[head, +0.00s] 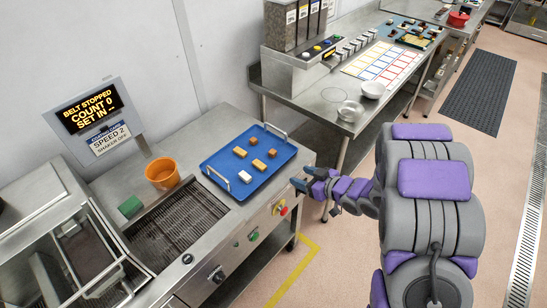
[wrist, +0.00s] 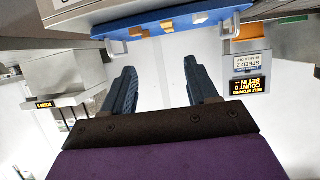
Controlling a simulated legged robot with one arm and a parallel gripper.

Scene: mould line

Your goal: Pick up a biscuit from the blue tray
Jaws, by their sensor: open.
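The blue tray (head: 222,163) lies on the steel machine top, with a metal handle at each end. On it are tan biscuits, among them one near the middle (head: 259,165) and one at the left (head: 240,152), plus two browner pieces (head: 272,153) and a whitish block (head: 245,176). My gripper (head: 303,180) is just right of the tray, beyond the machine's edge, apart from the biscuits. In the wrist view, which looks upside down, my gripper (wrist: 160,63) has its fingers spread and empty. The tray's edge (wrist: 150,27) shows beyond the fingertips, with parts of several pieces.
An orange tub (head: 162,172) and a green block (head: 130,207) stand left of the tray by the dark conveyor grid (head: 180,228). A display (head: 92,108) reads "BELT STOPPED". A red button (head: 282,211) is on the machine front. A steel table (head: 320,103) stands behind.

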